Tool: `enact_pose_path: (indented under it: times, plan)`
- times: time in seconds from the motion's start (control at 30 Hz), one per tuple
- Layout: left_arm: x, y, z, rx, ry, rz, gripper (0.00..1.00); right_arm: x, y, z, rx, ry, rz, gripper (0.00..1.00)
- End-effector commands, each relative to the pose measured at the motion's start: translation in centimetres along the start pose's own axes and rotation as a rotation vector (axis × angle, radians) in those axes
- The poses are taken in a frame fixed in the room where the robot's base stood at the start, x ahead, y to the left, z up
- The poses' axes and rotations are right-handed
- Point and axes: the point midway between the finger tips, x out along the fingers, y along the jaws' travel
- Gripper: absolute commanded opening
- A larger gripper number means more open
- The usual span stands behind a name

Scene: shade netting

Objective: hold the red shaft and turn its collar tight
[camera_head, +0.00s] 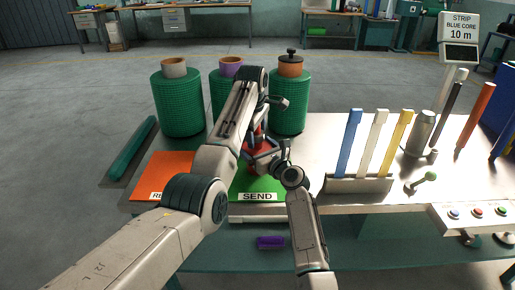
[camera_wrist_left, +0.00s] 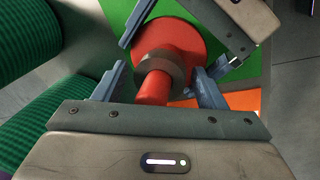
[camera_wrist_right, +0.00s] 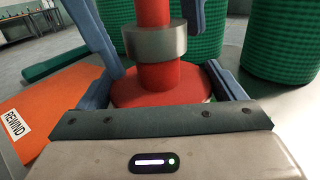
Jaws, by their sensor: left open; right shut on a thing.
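The red shaft (camera_wrist_left: 152,88) stands upright from a wide round red base (camera_wrist_right: 162,84) on the green SEND mat (camera_head: 259,186). A grey collar (camera_wrist_right: 155,43) sits around the shaft above the base; it also shows in the left wrist view (camera_wrist_left: 161,66). My left gripper (camera_wrist_left: 158,82) is above, its fingers open on either side of the shaft and collar with gaps. My right gripper (camera_wrist_right: 160,80) is low at the base, its fingers shut on the red shaft's base. In the head view my arms hide most of the shaft, leaving some red (camera_head: 259,142) visible.
Green netting rolls (camera_head: 178,105) stand close behind. An orange REWIND mat (camera_head: 165,170) lies left. A rack (camera_head: 350,185) with blue, white and yellow strips, a grey cylinder (camera_head: 420,132) and a button panel (camera_head: 478,214) are right. A purple piece (camera_head: 270,242) lies near the front.

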Motion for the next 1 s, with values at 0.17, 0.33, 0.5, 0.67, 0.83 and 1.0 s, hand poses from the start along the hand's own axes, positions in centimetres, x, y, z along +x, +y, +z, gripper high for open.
enact_pose_path:
  times: [0.17,0.33,0.5,0.67,0.83,1.0]
  plan:
    - [-0.8,0.2,0.0,0.000,0.000,0.000,0.65,0.0,0.0,-0.1,0.001,0.002,0.001,0.53]
    - [-2.1,0.5,-0.1,0.000,0.001,0.001,0.65,0.0,0.0,-0.1,0.002,0.002,0.001,0.53]
    - [-3.4,0.7,-0.1,-0.001,0.001,0.000,0.65,0.0,0.1,-0.1,0.002,0.002,0.001,0.53]
    - [-4.6,0.9,-0.1,-0.001,0.000,0.000,0.65,0.0,0.1,-0.2,0.002,0.002,0.001,0.53]
    - [-4.8,1.0,-0.1,-0.001,0.000,-0.001,0.65,0.0,0.1,-0.2,0.002,0.003,0.002,0.53]
    - [-4.8,1.0,-0.1,-0.001,0.000,-0.001,0.76,0.0,0.1,-0.2,0.002,0.003,0.002,0.53]
